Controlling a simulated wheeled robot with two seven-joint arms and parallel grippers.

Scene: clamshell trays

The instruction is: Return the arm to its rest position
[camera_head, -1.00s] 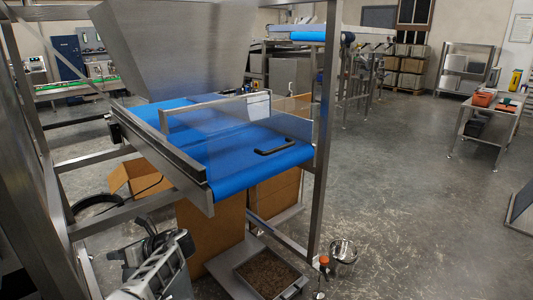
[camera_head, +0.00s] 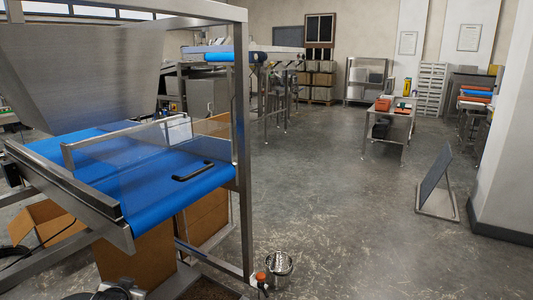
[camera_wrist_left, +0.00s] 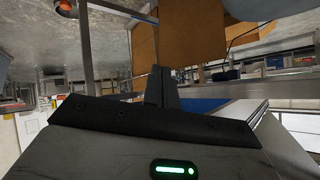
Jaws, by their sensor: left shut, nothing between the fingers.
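My left gripper (camera_wrist_left: 160,85) shows in the left wrist view, its dark fingers together and with nothing seen between them. In the head view only a small part of my left arm (camera_head: 118,291) shows at the bottom edge, low in front of the steel frame and the cardboard boxes. The left fingertips cannot be made out there. My right gripper is in neither view.
A blue conveyor belt (camera_head: 150,185) in a steel frame (camera_head: 243,150) stands at the left, with a black handle-shaped piece (camera_head: 193,171) on it. A metal pot (camera_head: 279,270) stands on the floor by the frame's post.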

